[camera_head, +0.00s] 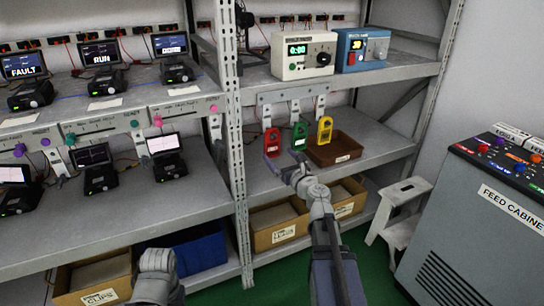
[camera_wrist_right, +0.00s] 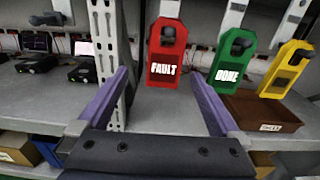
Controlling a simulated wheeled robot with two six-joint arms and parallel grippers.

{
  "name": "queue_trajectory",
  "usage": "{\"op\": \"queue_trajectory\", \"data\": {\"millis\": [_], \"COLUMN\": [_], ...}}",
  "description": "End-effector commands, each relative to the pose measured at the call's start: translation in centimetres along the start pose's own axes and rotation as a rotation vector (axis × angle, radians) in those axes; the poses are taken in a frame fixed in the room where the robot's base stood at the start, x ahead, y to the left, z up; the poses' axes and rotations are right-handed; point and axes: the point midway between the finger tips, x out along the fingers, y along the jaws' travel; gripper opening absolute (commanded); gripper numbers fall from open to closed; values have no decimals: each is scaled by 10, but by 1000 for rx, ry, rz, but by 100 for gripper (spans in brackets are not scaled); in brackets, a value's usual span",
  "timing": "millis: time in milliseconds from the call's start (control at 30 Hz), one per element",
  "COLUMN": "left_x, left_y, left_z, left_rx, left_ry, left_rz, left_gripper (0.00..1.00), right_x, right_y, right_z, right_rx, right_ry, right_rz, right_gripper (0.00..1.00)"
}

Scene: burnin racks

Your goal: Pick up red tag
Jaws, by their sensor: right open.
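The red tag (camera_head: 272,141) hangs on a peg at the back of the middle shelf in the right-hand rack. In the right wrist view the red tag (camera_wrist_right: 166,52) reads "FAULT" and hangs upright from a dark knob. My right gripper (camera_head: 285,163) is in front of the tag, its two purple fingers spread wide. In the right wrist view the open right gripper (camera_wrist_right: 160,85) has the tag beyond and between its fingertips, apart from both. My left gripper is not in view; only a grey part of my left arm shows at the bottom.
A green "DONE" tag (camera_head: 299,135) and a yellow tag (camera_head: 324,130) hang to the right of the red one. A brown tray (camera_head: 345,142) sits below them. A rack upright (camera_wrist_right: 104,40) stands left of the red tag. A feed cabinet (camera_head: 470,220) and step stool (camera_head: 400,205) are at right.

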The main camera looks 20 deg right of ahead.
Motion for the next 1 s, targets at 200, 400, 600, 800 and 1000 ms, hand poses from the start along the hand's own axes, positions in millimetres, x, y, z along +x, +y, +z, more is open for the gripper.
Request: {"op": "queue_trajectory", "data": {"millis": [200,400,600,800,1000], "left_x": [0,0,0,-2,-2], "left_y": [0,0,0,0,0], "left_z": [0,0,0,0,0], "left_rx": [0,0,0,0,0], "left_ry": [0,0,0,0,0], "left_rz": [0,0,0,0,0], "left_gripper": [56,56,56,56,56], "right_x": [4,25,28,51,77], "right_y": [-4,-5,-4,-7,-8], "right_z": [1,1,1,3,4], "right_rx": [20,17,16,16,15], "right_ry": [-4,-4,-4,-4,-4], "right_rz": [-10,-8,-8,-7,-7], "right_gripper": [100,100,100,100,100]}}
